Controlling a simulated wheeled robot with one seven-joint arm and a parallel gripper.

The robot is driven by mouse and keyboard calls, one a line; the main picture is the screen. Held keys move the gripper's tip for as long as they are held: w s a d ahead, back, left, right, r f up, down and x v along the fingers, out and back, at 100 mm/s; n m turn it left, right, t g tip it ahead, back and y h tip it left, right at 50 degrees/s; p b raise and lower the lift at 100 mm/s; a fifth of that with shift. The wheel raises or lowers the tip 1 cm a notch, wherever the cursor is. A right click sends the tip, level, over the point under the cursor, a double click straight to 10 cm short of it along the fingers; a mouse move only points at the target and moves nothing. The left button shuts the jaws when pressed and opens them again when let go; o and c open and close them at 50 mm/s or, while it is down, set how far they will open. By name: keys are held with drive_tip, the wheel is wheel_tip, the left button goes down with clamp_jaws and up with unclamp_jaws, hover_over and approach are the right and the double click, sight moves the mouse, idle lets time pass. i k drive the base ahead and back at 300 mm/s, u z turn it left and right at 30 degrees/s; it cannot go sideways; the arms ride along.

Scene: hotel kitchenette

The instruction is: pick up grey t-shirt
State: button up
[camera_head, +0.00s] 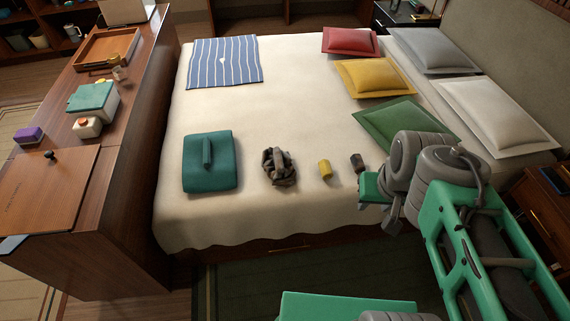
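A crumpled dark grey cloth (278,168), which looks like the grey t-shirt, lies bunched up on the cream bed cover, near the middle of the bed's near part. My gripper (377,200) is over the near right part of the bed, to the right of the cloth and clearly apart from it. It is seen from behind and the side, partly hidden by my arm. I cannot tell whether its fingers are open or shut.
On the bed (265,105), a teal folded item (210,172) lies left of the cloth. A yellow roll (325,169) and a dark roll (357,162) lie between cloth and gripper. Several pillows lie at right. A wooden counter (110,190) runs along the left.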

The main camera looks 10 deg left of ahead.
sight(277, 164)
drive_tip(key=z, duration=0.85)
drive_tip(key=i, duration=0.65)
drive_tip(key=u, duration=4.05)
